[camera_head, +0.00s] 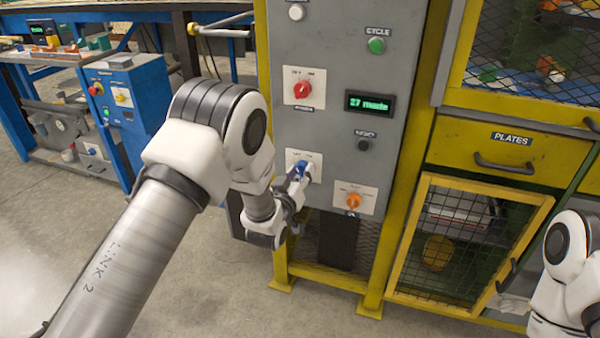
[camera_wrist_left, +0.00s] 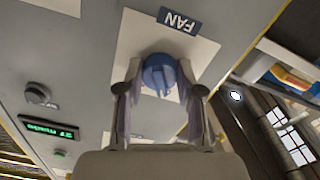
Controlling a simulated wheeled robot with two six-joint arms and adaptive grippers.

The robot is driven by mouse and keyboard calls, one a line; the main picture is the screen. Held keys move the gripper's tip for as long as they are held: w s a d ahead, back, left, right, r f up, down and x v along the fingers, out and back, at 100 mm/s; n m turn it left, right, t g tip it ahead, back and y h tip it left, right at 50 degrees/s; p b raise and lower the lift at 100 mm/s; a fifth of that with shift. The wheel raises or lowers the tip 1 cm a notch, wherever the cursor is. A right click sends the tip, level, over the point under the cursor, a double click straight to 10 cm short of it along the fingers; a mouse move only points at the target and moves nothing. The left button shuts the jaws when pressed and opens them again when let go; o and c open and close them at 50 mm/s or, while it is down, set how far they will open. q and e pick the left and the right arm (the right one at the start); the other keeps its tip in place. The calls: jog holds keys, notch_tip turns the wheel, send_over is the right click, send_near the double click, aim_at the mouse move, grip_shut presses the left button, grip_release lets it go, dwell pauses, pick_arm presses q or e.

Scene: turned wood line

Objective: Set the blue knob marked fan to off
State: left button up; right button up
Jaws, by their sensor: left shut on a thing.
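The blue knob (camera_head: 301,168) sits on a pale plate on the grey control panel (camera_head: 336,128), below the red knob. In the left wrist view the blue knob (camera_wrist_left: 159,74) is below a label (camera_wrist_left: 179,20) reading FAN, upside down there. My left gripper (camera_head: 297,182) is at the knob, and its two fingers (camera_wrist_left: 159,96) are closed on the knob's sides. The position marks on the plate are too small or hidden to read, so the knob's setting cannot be told. My right arm shows at the right edge; its gripper is out of view.
A red knob (camera_head: 303,90), an orange knob (camera_head: 353,201), a green button (camera_head: 376,45), a black button (camera_head: 364,144) and a green-lit display (camera_head: 369,103) share the panel. A yellow mesh cabinet (camera_head: 466,242) stands to the right. A blue machine (camera_head: 130,110) stands left.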

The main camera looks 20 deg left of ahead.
pick_arm(q)
jog(key=o, duration=1.1)
jog(key=shift+o, duration=0.2)
jog(key=s, duration=1.2)
jog(key=shift+a, duration=0.2)
